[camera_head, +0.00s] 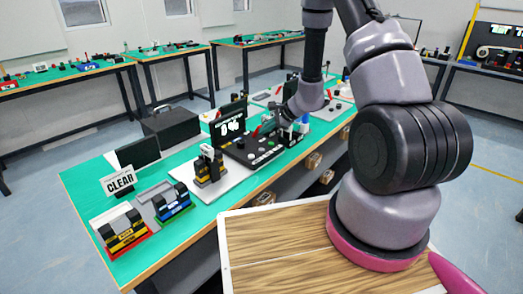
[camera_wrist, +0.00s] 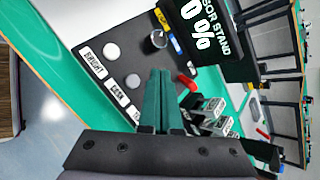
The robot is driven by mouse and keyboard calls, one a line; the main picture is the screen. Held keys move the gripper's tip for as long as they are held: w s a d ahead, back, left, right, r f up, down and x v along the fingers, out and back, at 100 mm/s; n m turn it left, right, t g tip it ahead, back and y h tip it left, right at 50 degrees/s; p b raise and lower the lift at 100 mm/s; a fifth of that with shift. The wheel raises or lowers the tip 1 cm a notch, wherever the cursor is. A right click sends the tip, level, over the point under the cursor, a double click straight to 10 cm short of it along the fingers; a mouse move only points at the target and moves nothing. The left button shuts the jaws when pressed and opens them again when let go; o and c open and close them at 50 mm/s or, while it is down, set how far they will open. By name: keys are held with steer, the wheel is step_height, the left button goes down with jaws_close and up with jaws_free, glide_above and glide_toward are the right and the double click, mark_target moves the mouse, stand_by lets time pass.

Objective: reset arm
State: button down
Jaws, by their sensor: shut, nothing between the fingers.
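My arm rises from the wooden-topped base at the right in the head view and reaches over the green workbench (camera_head: 92,190). My gripper (camera_wrist: 161,75) shows in the wrist view with its two green-grey fingers together and nothing between them. In the head view its end is small and partly hidden near the black control panel (camera_head: 262,148). In the wrist view the gripper is over that panel (camera_wrist: 128,63), which has white labels and round knobs. I cannot tell the exact height above it.
A black display (camera_head: 229,125) stands behind the panel. A CLEAR sign (camera_head: 120,181), a yellow-black block (camera_head: 122,232), a blue block (camera_head: 172,205) and a dark box (camera_head: 170,128) stand to the left. Several small devices (camera_wrist: 210,110) stand beside the fingers in the wrist view.

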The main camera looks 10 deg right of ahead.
steer(key=s+a+r+n+g+y, duration=0.1)
steer(key=s+a+r+n, duration=0.15)
steer(key=r, duration=0.55)
steer(key=s+a+r+n, duration=0.1)
steer(key=s+r+n, duration=0.15)
steer(key=r, duration=0.55)
steer(key=s+a+r+n+g+y, duration=0.1)
steer(key=s+r+n, duration=0.15)
steer(key=r, duration=0.55)
steer(key=s+d+r+n+t+h, duration=0.1)
steer(key=s+d+r+n+h, duration=0.1)
steer(key=s+r, duration=0.5)
steer(key=s+d+r+n+t+h, duration=0.2)
steer(key=s+d+r, duration=0.5)
steer(key=s, duration=0.8)
steer(key=r+n+h, duration=0.1)
steer(key=h, duration=0.1)
steer(key=shift+n+h, duration=0.35)
steer(key=shift+h, duration=0.05)
